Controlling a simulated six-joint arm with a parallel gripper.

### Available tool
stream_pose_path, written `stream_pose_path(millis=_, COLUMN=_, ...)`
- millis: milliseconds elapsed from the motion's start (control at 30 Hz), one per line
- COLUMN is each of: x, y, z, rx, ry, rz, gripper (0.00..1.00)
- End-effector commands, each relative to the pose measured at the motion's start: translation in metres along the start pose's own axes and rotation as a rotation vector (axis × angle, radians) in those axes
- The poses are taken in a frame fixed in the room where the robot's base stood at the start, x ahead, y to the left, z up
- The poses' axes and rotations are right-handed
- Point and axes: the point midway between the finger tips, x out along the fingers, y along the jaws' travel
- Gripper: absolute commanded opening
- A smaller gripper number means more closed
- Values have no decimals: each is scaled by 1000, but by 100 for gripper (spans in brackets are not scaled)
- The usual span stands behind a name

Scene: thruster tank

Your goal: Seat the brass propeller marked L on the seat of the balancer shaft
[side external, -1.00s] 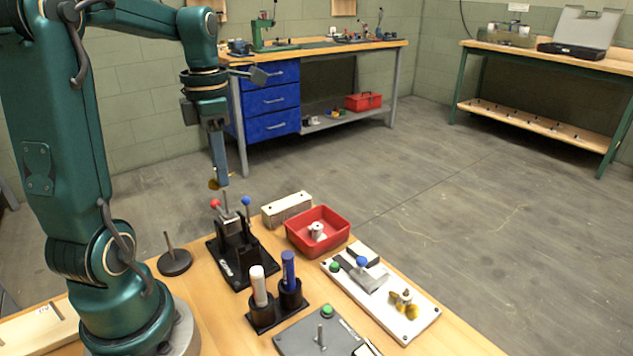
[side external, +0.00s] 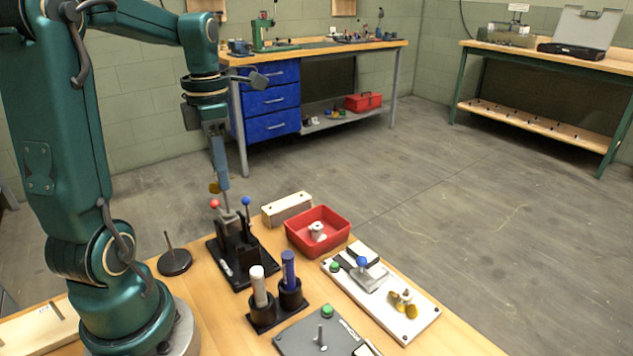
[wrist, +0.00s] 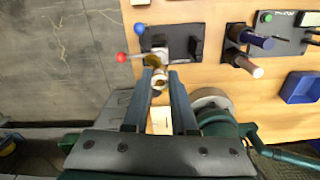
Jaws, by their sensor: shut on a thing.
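My gripper (side external: 221,188) is shut on a brass propeller (side external: 214,187) and holds it above a black stand (side external: 238,262). In the wrist view the propeller (wrist: 154,61) sits at the fingertips (wrist: 160,79), with its hub between them. No letter on it is readable. The black stand has red and blue ball knobs, and a thin upright rod (side external: 226,202) shows just below the jaws. I cannot tell whether the propeller touches this rod. A second brass propeller (side external: 411,311) lies on a white board (side external: 420,318) at the right.
A dark disc with an upright rod (side external: 174,262) stands left of the black stand. A red bin (side external: 330,245) and a pale block (side external: 286,209) are to its right. A holder with white and blue cylinders (side external: 262,318) and a grey plate (side external: 300,341) are in front.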

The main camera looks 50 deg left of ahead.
Motion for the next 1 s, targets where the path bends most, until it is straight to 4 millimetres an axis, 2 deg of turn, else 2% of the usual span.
stream_pose_path(millis=1000, x=17, y=0, z=0, rx=0, ry=0, rz=0, gripper=0)
